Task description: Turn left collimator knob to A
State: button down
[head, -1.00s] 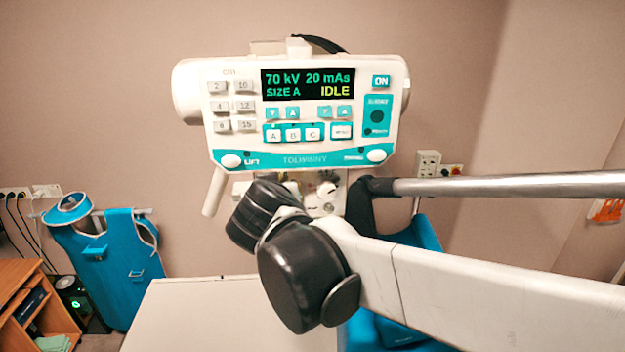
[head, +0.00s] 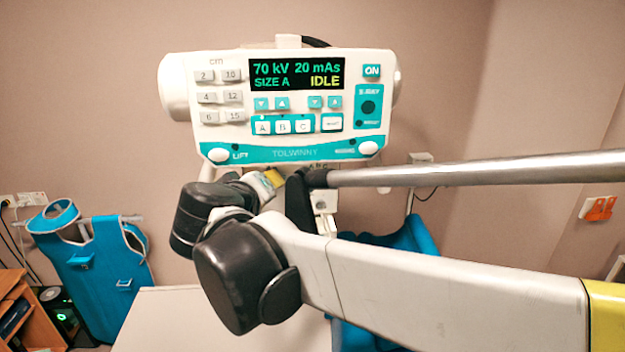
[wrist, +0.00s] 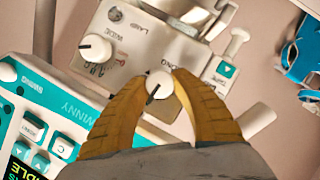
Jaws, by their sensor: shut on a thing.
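In the wrist view, the two yellow fingers of my gripper (wrist: 158,88) are shut on a round white knob, the left collimator knob (wrist: 159,80). A dark pointer line on its face slants toward the picture's lower left. A second white knob (wrist: 95,48), with dark markings beside it, sits apart on the same pale collimator housing (wrist: 135,40). In the head view, my gripper (head: 273,178) shows only as a bit of yellow below the console. The held knob is hidden there. The letter its pointer faces cannot be read.
The console (head: 290,152) above reads "SIZE A" and "IDLE". A metal bar (head: 480,170) runs in from the right, close above my arm. A pale tabletop (head: 165,310) lies below. A blue apron (head: 100,265) hangs at left.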

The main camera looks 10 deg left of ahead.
dwell(0.3)
jog(key=c, duration=1)
grip_release()
jog(key=shift+w, duration=0.1)
jog(key=v, duration=1.2)
